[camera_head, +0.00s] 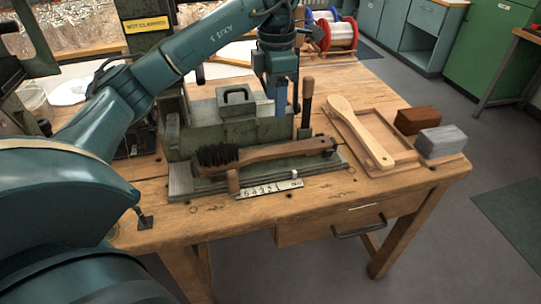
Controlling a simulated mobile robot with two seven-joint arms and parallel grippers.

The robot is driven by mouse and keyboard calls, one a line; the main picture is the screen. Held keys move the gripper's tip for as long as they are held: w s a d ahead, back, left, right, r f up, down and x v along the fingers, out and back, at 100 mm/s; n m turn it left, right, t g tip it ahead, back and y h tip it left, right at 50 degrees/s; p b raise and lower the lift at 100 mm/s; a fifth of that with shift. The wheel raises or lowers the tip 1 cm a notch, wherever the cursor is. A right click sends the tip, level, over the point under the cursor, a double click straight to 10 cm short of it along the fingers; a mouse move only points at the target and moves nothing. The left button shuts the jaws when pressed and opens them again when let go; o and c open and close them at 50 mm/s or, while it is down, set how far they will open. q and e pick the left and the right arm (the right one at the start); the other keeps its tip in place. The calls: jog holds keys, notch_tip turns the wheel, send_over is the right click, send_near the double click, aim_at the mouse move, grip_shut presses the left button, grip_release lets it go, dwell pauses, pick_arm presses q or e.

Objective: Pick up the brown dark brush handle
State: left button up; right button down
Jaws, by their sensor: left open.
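The dark brown brush handle (276,151) lies lengthwise across the front of a grey-green fixture, with black bristles (217,155) at its left end. A dark fitting covers part of its right end. My left gripper (281,106) points down above and behind the handle, over the fixture. It is open and apart from the handle; its fingertips are partly hard to make out against the fixture. My right gripper is not in view.
A pale wooden brush handle (359,132) lies on a wooden tray (385,122) at right. A brown block (417,120) and a grey block (441,141) sit beside it. An upright dark-handled tool (306,103) stands close to my left gripper. Wire spools (334,35) stand behind.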

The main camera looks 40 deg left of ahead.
pick_arm(q)
send_over(277, 149)
jog(key=f, duration=0.7)
jog(key=shift+s+a+b, duration=0.25)
jog(key=shift+s+b, duration=0.05)
jog(key=shift+b, duration=0.1)
jog(key=shift+w+d+f, duration=0.15)
jog(key=shift+f, duration=1.35)
jog(key=shift+w+d+f, duration=0.1)
jog(key=shift+f, duration=1.35)
jog(key=shift+c, duration=0.3)
jog(key=c, duration=1)
